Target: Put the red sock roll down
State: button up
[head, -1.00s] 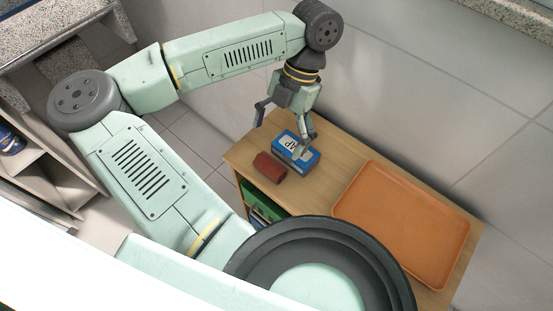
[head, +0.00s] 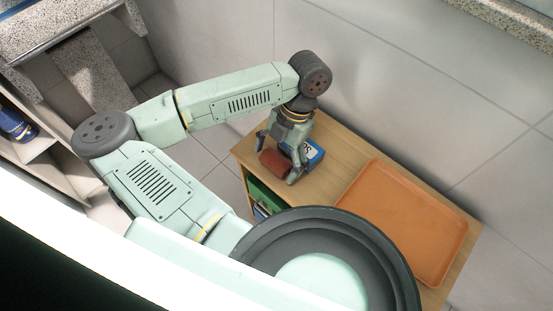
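The red sock roll (head: 273,163) is near the left end of the wooden table top, in the head view. My gripper (head: 277,163) is low over it, pointing down, with one finger at each end of the roll. I cannot tell whether the fingers press on the roll or stand just clear of it. I also cannot tell whether the roll rests on the wood or is slightly raised. A blue box (head: 314,153) with white lettering lies just behind and right of the roll, partly hidden by my gripper.
An orange tray (head: 405,215) covers the right part of the wooden table (head: 340,172). Bare wood lies between the box and the tray. A tiled wall (head: 410,100) rises behind. Green and blue items (head: 262,197) sit on the shelf below.

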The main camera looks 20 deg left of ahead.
jog(key=c, duration=1)
jog(key=shift+r, duration=0.1)
